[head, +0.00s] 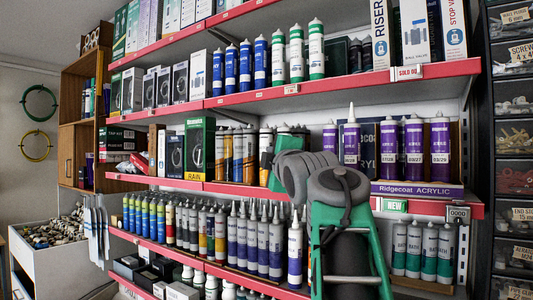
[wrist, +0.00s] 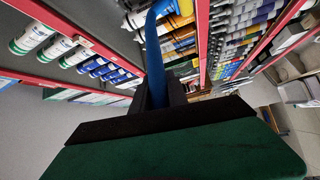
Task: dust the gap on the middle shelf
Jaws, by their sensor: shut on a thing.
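The middle shelf (head: 245,190) has a red front edge and runs across the head view. My arm's grey and green links stand in front of it and hide part of the shelf between the orange-and-grey tubes (head: 238,155) and the purple tubes (head: 414,145), so I cannot tell how much bare gap lies there. In the wrist view my gripper (wrist: 158,92) has dark fingers shut on a long blue thing (wrist: 154,55), perhaps a duster, which sticks out towards the shelves. The gripper's fingers are hidden in the head view.
Silicone tubes (head: 300,55) and boxes fill the upper shelf. Several rows of tubes (head: 205,230) fill the lower shelf. A "NEW" tag (head: 395,206) and a price tag (head: 458,213) hang at the right. Dark parts drawers (head: 515,145) stand close on the right.

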